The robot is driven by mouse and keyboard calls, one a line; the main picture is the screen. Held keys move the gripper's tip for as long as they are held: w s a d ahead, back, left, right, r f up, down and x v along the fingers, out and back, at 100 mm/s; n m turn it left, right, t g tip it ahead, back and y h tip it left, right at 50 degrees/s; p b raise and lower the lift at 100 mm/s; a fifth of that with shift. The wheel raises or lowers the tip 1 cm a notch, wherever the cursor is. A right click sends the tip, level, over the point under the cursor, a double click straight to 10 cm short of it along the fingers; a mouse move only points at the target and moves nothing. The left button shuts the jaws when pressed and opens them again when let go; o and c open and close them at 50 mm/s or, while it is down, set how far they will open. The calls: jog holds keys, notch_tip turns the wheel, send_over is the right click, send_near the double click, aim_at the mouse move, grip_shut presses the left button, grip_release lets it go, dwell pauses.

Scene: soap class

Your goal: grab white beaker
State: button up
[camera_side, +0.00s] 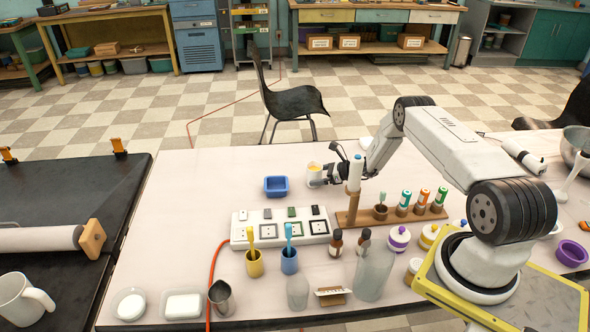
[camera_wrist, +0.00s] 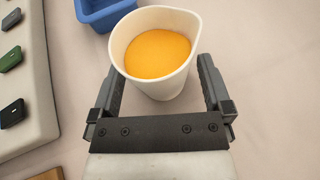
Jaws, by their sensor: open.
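The white beaker (camera_wrist: 165,88) stands upright and holds an orange-yellow content. In the side view the beaker (camera_side: 315,180) stands on the table, just left of my gripper. My gripper (camera_wrist: 160,82) is open, with one finger on each side of the beaker's near half. Small gaps seem to show between the fingers and the beaker wall, though contact on the right is hard to judge.
A blue tray (camera_side: 276,187) sits left of the beaker. A white power strip (camera_side: 282,229) lies in front, and a wooden rack (camera_side: 395,214) with several coloured tubes stands to the right. Yellow (camera_side: 254,264) and blue (camera_side: 289,261) cups stand nearer. Table behind the tray is clear.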

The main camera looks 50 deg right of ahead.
jog(key=shift+x, duration=0.85)
jog(key=shift+c, duration=0.2)
jog(key=shift+r, duration=0.1)
jog(key=c, duration=1.1)
jog(key=shift+r, duration=0.15)
jog(key=shift+r, duration=4.65)
jog(key=shift+r, duration=0.2)
